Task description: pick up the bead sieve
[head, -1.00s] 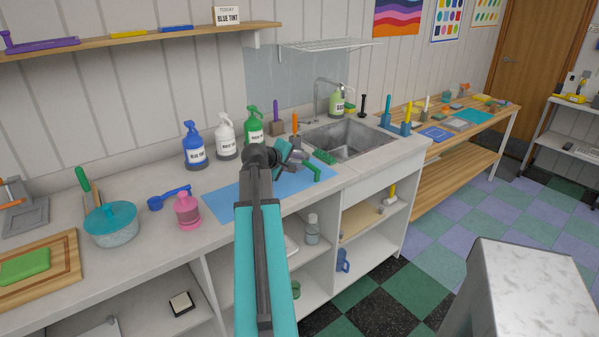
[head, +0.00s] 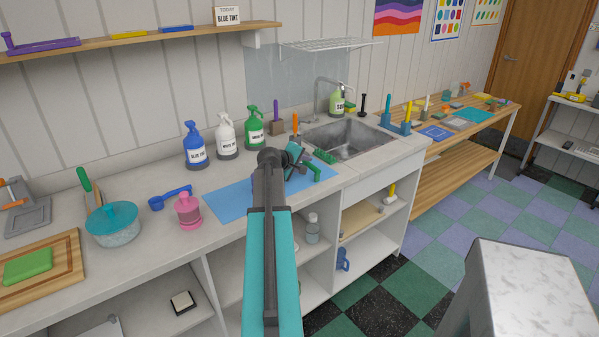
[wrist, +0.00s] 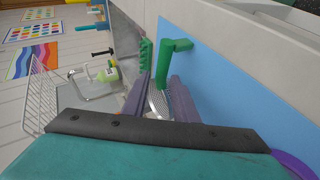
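The bead sieve appears to be the piece with a green handle (wrist: 168,62) and a grey perforated metal part (wrist: 158,103) in the wrist view. Its green handle also shows in the head view (head: 318,172), over the right end of the blue mat (head: 232,199). My gripper (wrist: 160,78) is open, with a finger on each side of the sieve. The perforated part shows in the gap between the fingers. I cannot tell whether either finger touches it. In the head view my gripper (head: 300,162) is low over the mat and hides part of the sieve.
A green bristled piece (head: 325,156) lies just behind the sieve, near the sink (head: 350,138). Pump bottles, blue (head: 195,150), white (head: 226,140) and green (head: 254,132), stand behind the mat. The mat's left part is clear.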

